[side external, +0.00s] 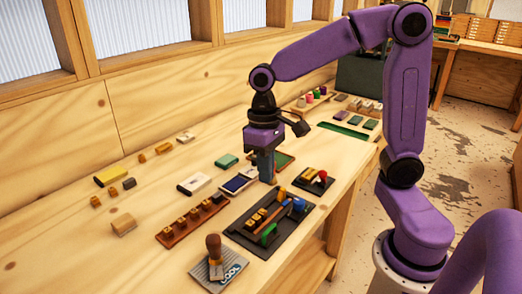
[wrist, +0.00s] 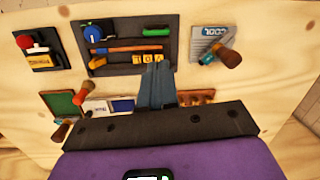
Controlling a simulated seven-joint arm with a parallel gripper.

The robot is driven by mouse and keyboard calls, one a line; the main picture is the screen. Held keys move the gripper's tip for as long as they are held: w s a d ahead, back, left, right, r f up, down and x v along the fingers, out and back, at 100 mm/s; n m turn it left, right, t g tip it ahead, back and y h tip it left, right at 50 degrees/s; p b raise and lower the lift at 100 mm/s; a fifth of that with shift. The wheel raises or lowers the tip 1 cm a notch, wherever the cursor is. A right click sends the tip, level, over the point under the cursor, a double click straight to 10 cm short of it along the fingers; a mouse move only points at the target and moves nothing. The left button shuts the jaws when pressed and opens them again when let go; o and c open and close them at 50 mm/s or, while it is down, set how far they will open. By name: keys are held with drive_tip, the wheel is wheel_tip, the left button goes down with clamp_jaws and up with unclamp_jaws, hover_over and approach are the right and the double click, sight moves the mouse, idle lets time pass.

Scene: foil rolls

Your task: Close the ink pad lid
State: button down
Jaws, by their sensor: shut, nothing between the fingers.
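A blue-and-white ink pad (side external: 239,180) lies on the wooden bench just left of my gripper in the side view. It also shows in the wrist view (wrist: 121,105), left of the fingers and partly hidden behind my gripper's body. It is too small to tell how its lid sits. My gripper (side external: 267,180) points down, with its fingers together and nothing between them. In the wrist view the closed fingers (wrist: 157,68) are close to the edge of the black tool tray, right of the pad. I cannot tell whether they touch anything.
A black tray (side external: 236,231) with tools and letter blocks lies in front of my gripper. Bare bench lies at the far left.

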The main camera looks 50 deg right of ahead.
drive_tip(key=w+d+m+y, duration=0.1)
drive_tip(key=w+d+m, duration=0.5)
drive_tip(key=w, duration=0.4)
drive_tip(key=m+y, duration=0.2)
drive_tip(key=m, duration=0.7)
hover_over(253, 166)
drive_tip(key=s, duration=0.1)
wheel_tip(253, 166, down, 3)
drive_tip(key=d+f+m+t, duration=0.1)
drive_tip(key=d+m, duration=0.1)
drive_tip(key=d, duration=0.4)
drive_tip(key=d+f+m, duration=0.2)
drive_tip(key=d+m, duration=0.1)
drive_tip(key=d, duration=0.3)
drive_tip(key=shift+y, duration=0.4)
drive_tip(key=x, duration=0.9)
drive_tip(key=shift+w+a+f, duration=0.25)
drive_tip(key=shift+a+f, duration=0.05)
drive_tip(key=shift+f, duration=0.05)
drive_tip(key=shift+a+r, duration=0.15)
drive_tip(key=shift+a, duration=1.75)
